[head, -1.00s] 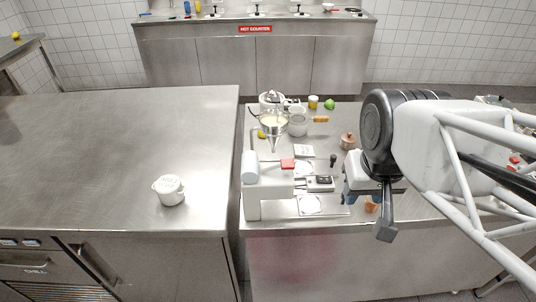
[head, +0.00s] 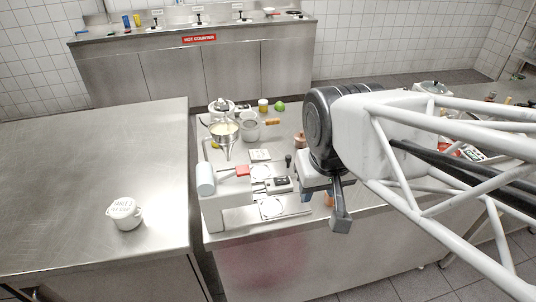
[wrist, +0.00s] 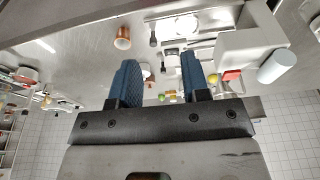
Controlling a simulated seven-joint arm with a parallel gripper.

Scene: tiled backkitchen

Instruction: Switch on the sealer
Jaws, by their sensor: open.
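The sealer stands on the steel counter near its front left edge. Its pale body (head: 212,210) carries a white cylinder (head: 205,179), a red part (head: 242,171) and a small black-faced control box (head: 279,184). In the wrist view its body (wrist: 250,45) is at the upper right, with the red part (wrist: 232,76) and white cylinder (wrist: 277,66) beside it. My gripper's two blue fingers (wrist: 162,78) are apart with nothing held between them. In the head view my gripper is mostly hidden by my arm, just right of the sealer.
A copper pot (head: 300,140) and an orange-brown cup (wrist: 123,38) are close to my gripper.

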